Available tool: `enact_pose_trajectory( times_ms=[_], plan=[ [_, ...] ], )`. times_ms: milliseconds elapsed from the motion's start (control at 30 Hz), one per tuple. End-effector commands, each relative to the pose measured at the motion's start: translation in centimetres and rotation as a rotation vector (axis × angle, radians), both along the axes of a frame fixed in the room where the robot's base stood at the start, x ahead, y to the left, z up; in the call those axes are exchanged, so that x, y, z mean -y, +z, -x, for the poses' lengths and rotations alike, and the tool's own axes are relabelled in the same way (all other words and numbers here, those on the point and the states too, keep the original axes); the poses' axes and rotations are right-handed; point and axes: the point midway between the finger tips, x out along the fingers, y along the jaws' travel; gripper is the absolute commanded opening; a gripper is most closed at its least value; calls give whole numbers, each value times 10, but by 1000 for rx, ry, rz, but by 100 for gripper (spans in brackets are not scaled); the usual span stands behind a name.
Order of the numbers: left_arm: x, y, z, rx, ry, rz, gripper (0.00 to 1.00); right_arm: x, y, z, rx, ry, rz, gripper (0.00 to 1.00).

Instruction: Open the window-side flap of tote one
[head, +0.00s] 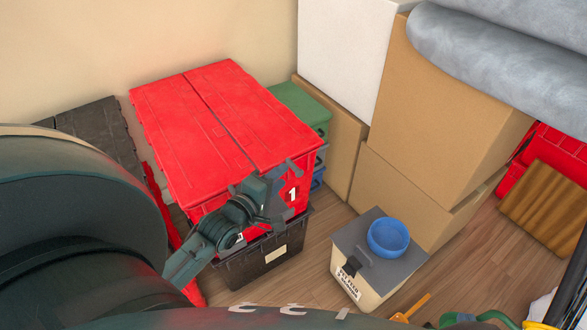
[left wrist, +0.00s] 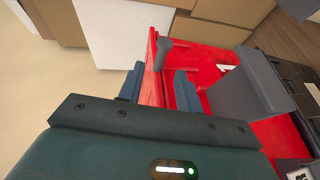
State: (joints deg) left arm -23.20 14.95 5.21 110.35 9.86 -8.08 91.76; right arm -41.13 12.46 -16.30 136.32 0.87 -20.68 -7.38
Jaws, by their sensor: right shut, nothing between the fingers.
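Tote one is the red tote (head: 185,130), with a white "1" label on its front end. Its two lid flaps lie closed, meeting along a lengthwise seam. My left gripper (head: 280,195) is at the tote's front right corner. In the left wrist view my left gripper (left wrist: 159,88) has its fingers apart, with the red tote edge (left wrist: 150,68) between and just beyond them. No grip shows. Grey pieces stand by the red surface there; I cannot tell what they are. I do not see my right gripper. No window shows.
A black tote (head: 245,270) stands under the red one. A lidded box (head: 350,280) with a blue bowl (head: 388,238) stands to the right. Cardboard boxes (head: 440,100) and green tote (head: 300,108) stand behind. Floor (head: 325,225) shows between. My arm hides the lower left.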

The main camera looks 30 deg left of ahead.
Motion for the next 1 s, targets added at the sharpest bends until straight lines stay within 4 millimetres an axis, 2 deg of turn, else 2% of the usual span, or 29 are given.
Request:
enact_pose_trajectory(
  times_ms=[33,200,400,767,1000],
  plan=[
    [0,-4,-13,4,0,-1,35,0,-4,-1,19,2,0,0],
    [0,-9,-42,2,-1,-2,35,-2,-3,-4,82,5,-3,0],
    [0,-12,-61,-1,-1,-1,35,-3,-1,-6,126,9,-7,0],
    [0,-12,-64,-2,-1,-2,34,-4,1,-6,135,10,-8,0],
    [0,-12,-64,-2,-1,-2,14,-4,0,-6,133,10,-9,0]
  ],
)
